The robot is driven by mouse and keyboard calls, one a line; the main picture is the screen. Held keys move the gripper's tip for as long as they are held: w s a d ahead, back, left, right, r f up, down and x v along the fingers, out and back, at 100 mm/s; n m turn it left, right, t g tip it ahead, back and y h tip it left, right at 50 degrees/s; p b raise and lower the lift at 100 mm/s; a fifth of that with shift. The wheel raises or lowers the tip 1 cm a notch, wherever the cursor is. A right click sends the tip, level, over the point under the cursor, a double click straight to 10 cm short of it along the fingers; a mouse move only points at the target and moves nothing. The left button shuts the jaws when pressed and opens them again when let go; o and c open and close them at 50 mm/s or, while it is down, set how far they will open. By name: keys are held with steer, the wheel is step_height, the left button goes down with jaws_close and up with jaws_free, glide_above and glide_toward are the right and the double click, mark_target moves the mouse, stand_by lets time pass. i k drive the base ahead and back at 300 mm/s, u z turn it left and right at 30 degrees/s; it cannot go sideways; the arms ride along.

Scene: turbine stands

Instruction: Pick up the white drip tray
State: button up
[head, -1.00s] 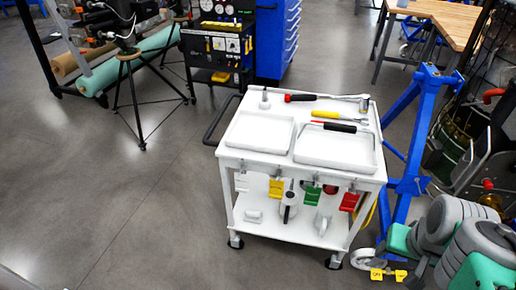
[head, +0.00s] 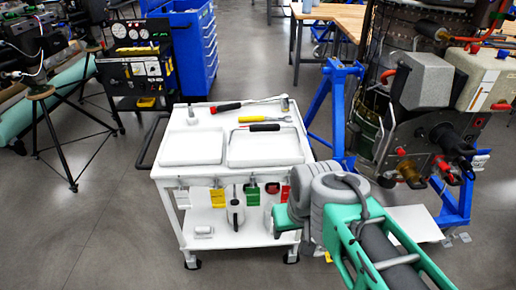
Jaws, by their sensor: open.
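A flat white sheet or tray (head: 418,222) lies low on the floor under the turbine stand at the right, partly hidden behind my teal and grey arm. Two shallow white trays sit side by side on the white cart's top: a left one (head: 191,149) that looks empty, and a right one (head: 265,151) with a red and black handled tool at its back edge. I cannot tell from the picture alone which is the drip tray. My arm fills the lower right; its gripper does not show.
The white cart (head: 232,184) has hand tools on top and coloured tags hanging along its front. A blue stand (head: 335,105) and a turbine (head: 430,125) stand to its right. A blue tool cabinet (head: 197,45) is behind.

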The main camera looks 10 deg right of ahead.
mark_target(270, 144)
steer(key=u, duration=0.85)
steer(key=i, duration=0.75)
steer(key=u, duration=0.9)
